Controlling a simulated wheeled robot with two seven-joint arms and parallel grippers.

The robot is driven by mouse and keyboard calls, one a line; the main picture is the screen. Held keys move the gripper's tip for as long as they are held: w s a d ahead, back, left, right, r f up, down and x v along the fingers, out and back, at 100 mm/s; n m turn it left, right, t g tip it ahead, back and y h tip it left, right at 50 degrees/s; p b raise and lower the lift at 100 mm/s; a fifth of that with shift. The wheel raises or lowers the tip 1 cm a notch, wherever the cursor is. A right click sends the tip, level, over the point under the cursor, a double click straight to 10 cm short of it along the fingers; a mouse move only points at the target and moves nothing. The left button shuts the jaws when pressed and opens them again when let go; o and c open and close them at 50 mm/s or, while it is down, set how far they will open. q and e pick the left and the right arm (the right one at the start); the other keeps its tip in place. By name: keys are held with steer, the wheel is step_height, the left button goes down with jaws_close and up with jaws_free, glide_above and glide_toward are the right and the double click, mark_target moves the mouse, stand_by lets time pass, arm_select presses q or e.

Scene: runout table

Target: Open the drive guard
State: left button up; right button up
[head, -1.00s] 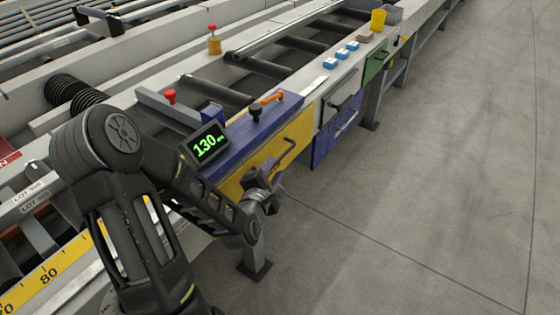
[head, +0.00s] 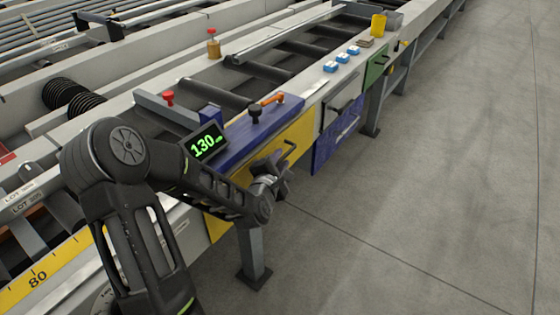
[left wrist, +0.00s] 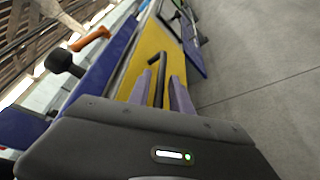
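The yellow guard panel (head: 304,130) on the table's front side looks closed, with a dark bar handle (head: 291,146) on its face. My left gripper (head: 284,168) is at this handle and hides its lower part in the head view. In the left wrist view, the two grey fingers (left wrist: 162,92) are apart, and the black handle (left wrist: 157,62) runs lengthwise into the gap between them. The left gripper looks open; I cannot tell whether a finger touches the handle. My right gripper is in neither view.
Above the panel, a blue ledge (head: 262,133) carries a black knob (head: 254,113) and an orange lever (head: 272,99). A display (head: 205,146) reads 130. A blue panel (head: 334,140) is beyond the yellow one. The floor at the right is clear.

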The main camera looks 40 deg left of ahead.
arm_select(q)
jaws_close()
stand_by(1.1)
